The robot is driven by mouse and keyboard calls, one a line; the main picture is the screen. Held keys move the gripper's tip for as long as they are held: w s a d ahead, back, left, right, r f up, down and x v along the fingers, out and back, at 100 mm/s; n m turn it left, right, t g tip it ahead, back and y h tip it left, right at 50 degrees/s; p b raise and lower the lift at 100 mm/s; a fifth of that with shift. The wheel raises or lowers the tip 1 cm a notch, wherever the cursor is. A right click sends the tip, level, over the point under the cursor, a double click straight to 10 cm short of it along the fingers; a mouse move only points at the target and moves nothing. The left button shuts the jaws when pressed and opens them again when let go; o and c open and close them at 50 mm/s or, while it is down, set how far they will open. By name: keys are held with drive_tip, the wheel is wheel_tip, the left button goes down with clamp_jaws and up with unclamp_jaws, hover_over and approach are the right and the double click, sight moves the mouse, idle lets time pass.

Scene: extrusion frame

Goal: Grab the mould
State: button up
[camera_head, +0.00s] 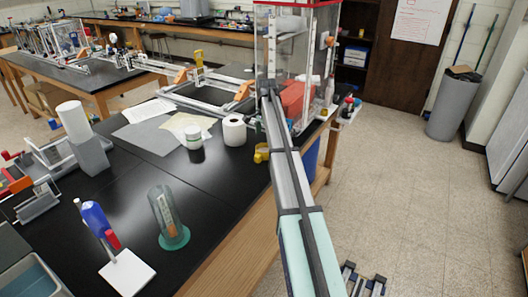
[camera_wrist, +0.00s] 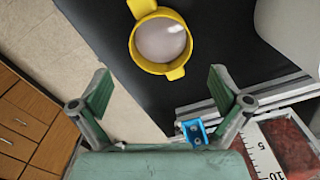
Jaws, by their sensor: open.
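The mould appears to be the yellow round piece (camera_wrist: 143,60) with two side tabs and a pale, shiny inside. It lies on the black bench top near the edge, at the top middle of the wrist view. In the head view a small yellow piece (camera_head: 262,153), likely the same, sits at the bench edge beside the long grey beam. My gripper (camera_wrist: 160,88) is open and empty, its green-padded fingers spread wide. The mould shows just above the fingertips in the wrist view, apart from both. I cannot make out my gripper in the head view.
A white paper roll (camera_head: 234,131) stands near the mould. A red block (camera_wrist: 290,145) in a clear, ruled case and a blue fitting (camera_wrist: 194,131) on a metal rail lie lower right in the wrist view. Wooden drawers (camera_wrist: 30,125) and floor are to the left.

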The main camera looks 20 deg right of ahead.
sight(265, 148)
drive_tip(key=shift+a+f+p, duration=0.15)
drive_tip(key=shift+f+p, duration=1)
drive_tip(key=shift+f, duration=1.85)
drive_tip(key=c, duration=1.2)
